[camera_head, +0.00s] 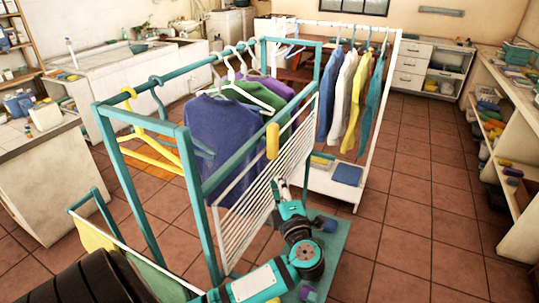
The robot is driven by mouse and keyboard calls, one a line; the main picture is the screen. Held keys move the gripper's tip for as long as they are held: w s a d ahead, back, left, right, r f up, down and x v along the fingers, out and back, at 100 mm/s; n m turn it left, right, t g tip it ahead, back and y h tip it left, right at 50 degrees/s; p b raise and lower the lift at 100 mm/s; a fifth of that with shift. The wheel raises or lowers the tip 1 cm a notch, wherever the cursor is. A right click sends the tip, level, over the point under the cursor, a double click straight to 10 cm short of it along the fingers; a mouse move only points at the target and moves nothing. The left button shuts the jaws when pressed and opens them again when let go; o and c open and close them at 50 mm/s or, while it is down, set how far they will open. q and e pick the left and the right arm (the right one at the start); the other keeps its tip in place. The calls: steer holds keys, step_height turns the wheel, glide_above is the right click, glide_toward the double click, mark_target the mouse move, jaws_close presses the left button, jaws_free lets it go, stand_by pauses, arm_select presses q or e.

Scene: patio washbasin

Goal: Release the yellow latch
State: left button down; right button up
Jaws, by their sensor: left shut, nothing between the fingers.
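The yellow latch (272,141) is a small upright yellow piece at the upper end of the white slatted rack (262,183), by the teal frame's rail (232,160). My left gripper (278,184) is shut and empty, below the latch and close to the slatted rack. A gap shows between its fingertips and the latch. I cannot tell whether the fingers touch the slats. My right gripper is not in view.
Clothes, including a blue sweater (225,130), hang inside the teal frame. A yellow hanger (150,145) hangs at its left end. A white clothes rack (385,125) stands behind. Open tiled floor (420,220) lies to the right, before shelves (515,150).

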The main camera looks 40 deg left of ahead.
arm_select(q)
steer(key=shift+s+a+f+n+g, duration=0.4)
steer(key=shift+a+f+n+g, duration=0.25)
steer(key=shift+g, duration=0.25)
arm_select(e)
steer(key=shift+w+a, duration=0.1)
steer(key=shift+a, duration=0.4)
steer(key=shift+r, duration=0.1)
arm_select(q)
steer(key=p, duration=0.4)
glide_toward(269, 159)
steer(key=s+a+r, duration=0.2)
steer(key=a+r, duration=0.2)
steer(key=a, duration=0.1)
steer(key=w, duration=0.1)
steer(key=w+p, duration=0.1)
steer(key=w+a+f, duration=0.1)
steer(key=shift+w, duration=0.35)
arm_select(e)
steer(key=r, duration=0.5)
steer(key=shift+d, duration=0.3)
arm_select(q)
steer(key=shift+a, duration=0.1)
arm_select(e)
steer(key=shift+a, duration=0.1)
